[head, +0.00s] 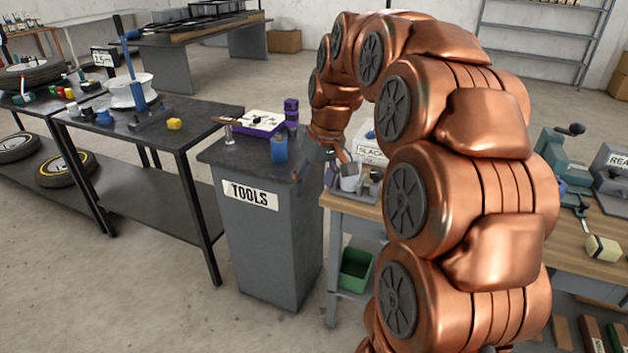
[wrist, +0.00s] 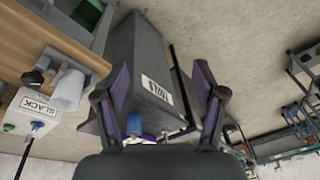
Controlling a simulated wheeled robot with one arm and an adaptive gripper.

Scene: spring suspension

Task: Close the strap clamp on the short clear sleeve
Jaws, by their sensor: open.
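A short pale, cloudy sleeve (wrist: 68,90) sits in a grey fixture (wrist: 75,62) on the wooden bench at the left of the wrist view. In the head view the sleeve (head: 349,180) is small, beside the arm. A dark knob or lever end (wrist: 32,77) shows beside it; I cannot make out the strap clamp clearly. My gripper (wrist: 163,103) is open and empty, its two dark purple-sided fingers spread wide. The sleeve lies outside them, to the left.
The grey TOOLS cabinet (head: 262,235) stands left of the wooden bench (head: 345,208). It carries a blue cup (head: 279,149) and a purple-edged tray (head: 256,124). A white SLACK box (wrist: 30,118) stands near the sleeve. A green bin (head: 355,270) is below the bench.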

